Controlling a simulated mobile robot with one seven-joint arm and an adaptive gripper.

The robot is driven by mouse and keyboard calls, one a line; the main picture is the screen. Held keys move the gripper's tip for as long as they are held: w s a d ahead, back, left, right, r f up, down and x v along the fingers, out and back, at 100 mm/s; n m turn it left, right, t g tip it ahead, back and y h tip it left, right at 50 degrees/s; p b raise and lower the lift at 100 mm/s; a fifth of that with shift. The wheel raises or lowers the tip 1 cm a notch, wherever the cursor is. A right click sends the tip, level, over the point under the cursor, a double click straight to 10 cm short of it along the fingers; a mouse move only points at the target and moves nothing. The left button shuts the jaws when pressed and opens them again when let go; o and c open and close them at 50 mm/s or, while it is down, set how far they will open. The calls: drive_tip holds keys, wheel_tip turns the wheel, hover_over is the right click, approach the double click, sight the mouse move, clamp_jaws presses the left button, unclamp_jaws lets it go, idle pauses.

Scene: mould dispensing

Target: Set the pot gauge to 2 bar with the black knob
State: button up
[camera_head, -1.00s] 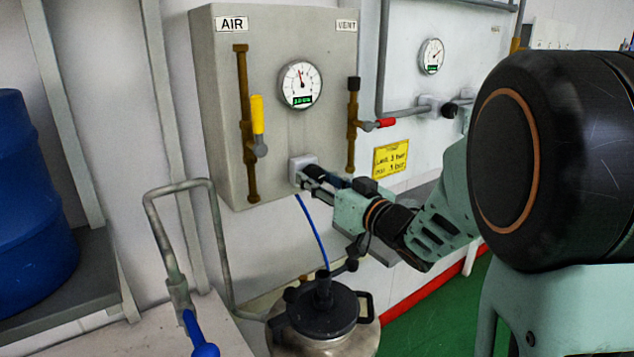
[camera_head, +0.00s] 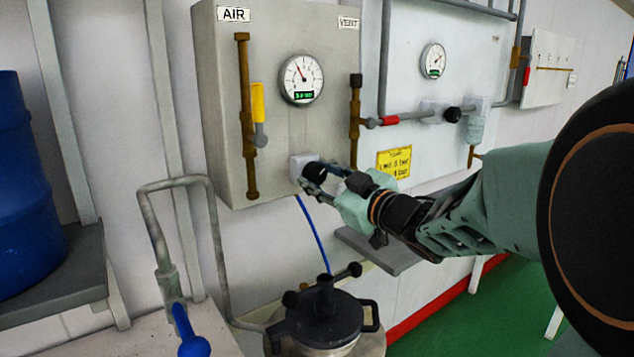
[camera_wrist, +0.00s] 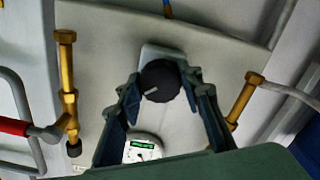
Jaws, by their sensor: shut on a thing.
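The black knob (camera_head: 314,172) sits on a pale square plate low on the front of the grey panel box. It also shows in the wrist view (camera_wrist: 160,81), with a light mark on its face. My gripper (camera_head: 309,180) is shut on the knob, one finger on each side, seen also in the wrist view (camera_wrist: 161,84). The gauge is partly cut off in the wrist view.
A yellow-handled valve (camera_head: 258,110) is under the AIR label, and a red-handled valve (camera_head: 389,120) is right of the box. A yellow notice (camera_head: 394,162) hangs nearby. The lidded metal pot (camera_head: 325,318) stands below, with a blue hose (camera_head: 314,232) above it.

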idle(0.4)
drive_tip(key=o, duration=1.1)
wheel_tip(320, 180, up, 10)
